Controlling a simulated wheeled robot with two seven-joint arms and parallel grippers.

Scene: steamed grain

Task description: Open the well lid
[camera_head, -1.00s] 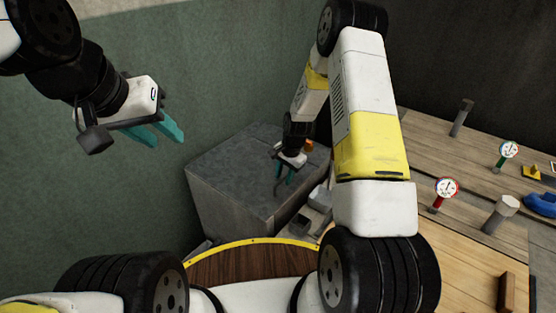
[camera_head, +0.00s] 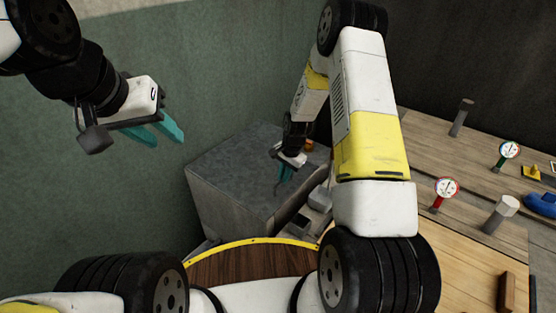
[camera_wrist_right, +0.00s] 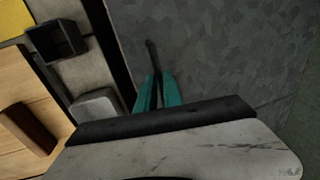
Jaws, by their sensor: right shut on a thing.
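The well is a grey stone-like block in the middle of the head view, and its flat mottled top, which I take as the well lid (camera_head: 235,155), lies flat. The lid also fills much of the right wrist view (camera_wrist_right: 225,60). My right gripper (camera_head: 285,175) is over the lid's right edge. In the right wrist view its teal fingers (camera_wrist_right: 157,92) are close together on a thin dark handle (camera_wrist_right: 152,57) that sticks out beyond the tips. My left gripper (camera_head: 168,134) is open and empty, in the air at upper left, away from the lid.
A wooden table (camera_head: 430,140) on the right holds a red gauge (camera_head: 446,188), a green gauge (camera_head: 509,151), grey posts and a blue object (camera_head: 541,204). A dark open box (camera_wrist_right: 57,40) is beside the well. A green wall stands behind it at left.

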